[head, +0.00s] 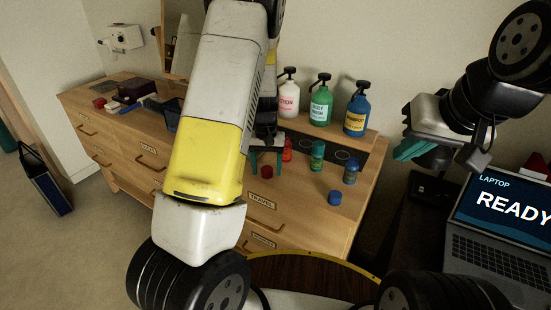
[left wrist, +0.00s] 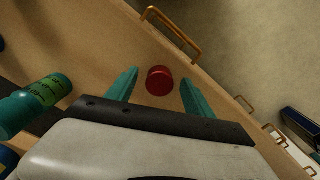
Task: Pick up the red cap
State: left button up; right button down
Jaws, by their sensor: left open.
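The red cap (head: 267,172) rests on the wooden dresser top near its front edge. It also shows in the left wrist view (left wrist: 160,80), between the two teal fingers and slightly beyond their tips. My left gripper (head: 266,168) is open, above or around the cap; its exact height over it is hard to tell. In the left wrist view the left gripper (left wrist: 158,84) shows a gap on both sides of the cap. My right gripper (head: 410,150) is at the right, near the laptop; its jaw opening is not clear.
A red bottle (head: 287,151), a green bottle (head: 317,155) and a blue bottle (head: 350,172) stand near the cap. A blue cap (head: 335,198) lies to the right. Pump bottles (head: 321,105) stand on the shelf behind. A laptop (head: 505,210) is at the right.

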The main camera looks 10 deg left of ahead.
pick_arm(q)
grip_shut()
jog(key=shift+r, duration=0.1)
